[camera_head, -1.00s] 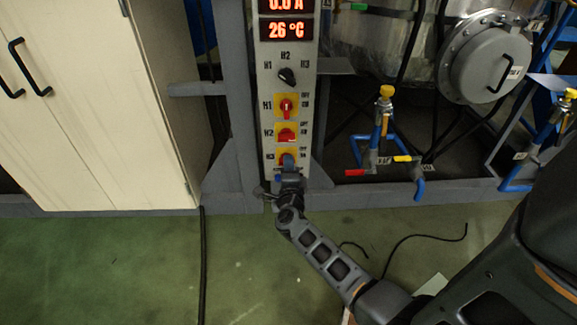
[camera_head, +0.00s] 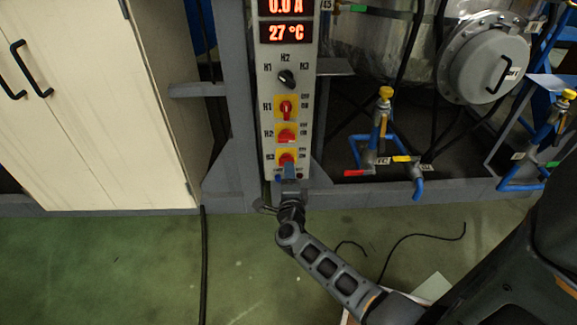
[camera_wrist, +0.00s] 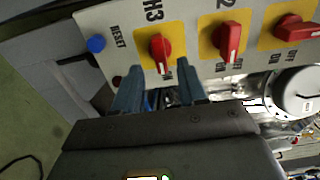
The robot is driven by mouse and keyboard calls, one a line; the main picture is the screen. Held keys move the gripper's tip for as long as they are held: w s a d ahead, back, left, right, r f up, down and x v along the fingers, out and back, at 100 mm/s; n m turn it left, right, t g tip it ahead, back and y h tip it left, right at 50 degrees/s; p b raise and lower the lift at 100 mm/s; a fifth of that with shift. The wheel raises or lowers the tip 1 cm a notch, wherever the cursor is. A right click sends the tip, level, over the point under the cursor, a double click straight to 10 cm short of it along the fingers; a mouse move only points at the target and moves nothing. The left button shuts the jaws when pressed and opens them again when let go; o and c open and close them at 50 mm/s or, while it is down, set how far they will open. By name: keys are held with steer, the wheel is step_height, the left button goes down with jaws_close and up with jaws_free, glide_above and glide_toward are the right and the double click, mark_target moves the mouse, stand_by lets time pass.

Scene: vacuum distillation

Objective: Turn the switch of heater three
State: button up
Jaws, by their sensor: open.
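The heater three switch, marked H3, is a red knob (camera_head: 286,157) on a yellow plate, lowest of the three on the grey control panel (camera_head: 268,60). In the wrist view its red knob (camera_wrist: 160,48) lies crosswise to the panel's length, like the H2 knob (camera_wrist: 229,40). The H1 knob (camera_wrist: 297,28) lies along the panel's length. My gripper (camera_head: 289,176) is just below the H3 knob. In the wrist view my gripper (camera_wrist: 158,73) is open, its two blue-grey fingers apart and empty, with the knob visible beyond the gap between the fingertips.
A blue RESET button (camera_wrist: 96,44) sits beside H3 at the panel's lower end. A black selector (camera_head: 287,77) is above the switches. A cream cabinet (camera_head: 95,120) stands left; blue pipes with valves (camera_head: 381,135) are right. A black cable (camera_head: 203,260) crosses the green floor.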

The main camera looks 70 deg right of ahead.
steer(key=shift+p+v, duration=0.3)
steer(key=shift+v, duration=1.65)
steer(key=s+a+r+n+t+y, duration=0.3)
steer(key=s+a+r+n+y, duration=0.25)
steer(key=a+n, duration=0.45)
steer(key=s+a+r+n+t+y, duration=0.3)
steer(key=s+a+r+n+y, duration=0.25)
steer(key=a+n, duration=0.45)
steer(key=s+a+r+n+t+y, duration=0.3)
steer(key=s+a+r+n+y, duration=0.3)
steer(key=a+n, duration=0.4)
step_height(320, 180, up, 25)
steer(key=s+a+n+g+p, duration=0.1)
steer(key=s+a+p, duration=0.1)
steer(key=p, duration=1.9)
steer(key=shift+a+r+n, duration=0.2)
steer(key=shift+a+n, duration=0.1)
